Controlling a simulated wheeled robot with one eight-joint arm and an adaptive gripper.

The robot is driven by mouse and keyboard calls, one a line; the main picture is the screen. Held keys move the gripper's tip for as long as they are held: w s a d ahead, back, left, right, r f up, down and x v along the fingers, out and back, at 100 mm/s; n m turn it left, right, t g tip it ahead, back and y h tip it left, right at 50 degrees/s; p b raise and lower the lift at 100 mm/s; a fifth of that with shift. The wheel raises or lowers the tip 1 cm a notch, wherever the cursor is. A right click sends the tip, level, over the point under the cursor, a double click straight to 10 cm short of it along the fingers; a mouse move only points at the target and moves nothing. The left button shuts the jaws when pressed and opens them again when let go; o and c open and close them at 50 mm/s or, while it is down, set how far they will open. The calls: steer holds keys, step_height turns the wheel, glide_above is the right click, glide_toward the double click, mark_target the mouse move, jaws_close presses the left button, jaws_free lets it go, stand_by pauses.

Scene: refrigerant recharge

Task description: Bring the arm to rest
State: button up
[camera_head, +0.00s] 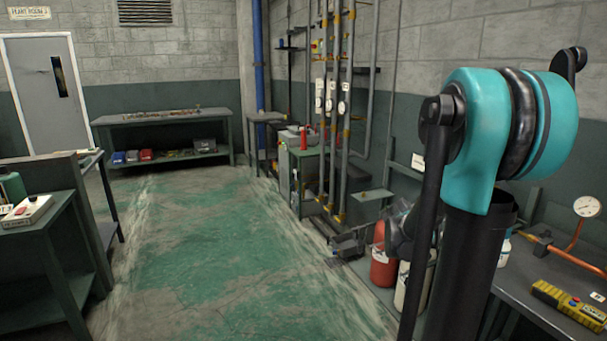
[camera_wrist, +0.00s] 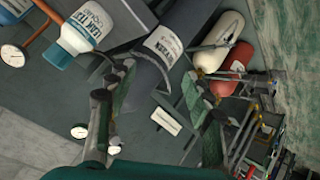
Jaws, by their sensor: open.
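My arm's teal joint (camera_head: 490,135) and black links stand upright at the right of the head view, in front of the bench. My gripper (camera_wrist: 157,82) shows in the wrist view with its two fingers wide apart. Nothing is held between the fingers. A dark grey cylinder with a white label (camera_wrist: 163,45) and a small white tag (camera_wrist: 166,121) lie beyond and between them. In the head view my gripper cannot be made out clearly behind the arm links.
A workbench (camera_head: 515,285) at right carries a gauge (camera_head: 587,206), copper pipe (camera_head: 575,260) and a yellow instrument (camera_head: 568,300). A red cylinder (camera_head: 383,262) stands on the floor beside it. A white bottle (camera_wrist: 82,32) is near the left finger. The green floor (camera_head: 220,240) is clear.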

steer(key=s+a+f+n+y, duration=0.1)
steer(key=s+a+f+y, duration=0.2)
steer(key=s+a, duration=0.3)
steer(key=s+a+f+n+y, duration=0.2)
steer(key=s+a+f+y, duration=0.1)
steer(key=s+a, duration=0.4)
steer(key=s+a+f+n+g+y, duration=0.1)
steer(key=s+a+f+y, duration=0.2)
steer(key=s+a, duration=0.4)
steer(key=shift+a+f+n, duration=0.2)
steer(key=shift+a+f, duration=0.15)
steer(key=shift+a, duration=0.3)
steer(key=shift+a+f+n, duration=0.2)
steer(key=shift+a+f, duration=0.15)
steer(key=shift+a, duration=0.3)
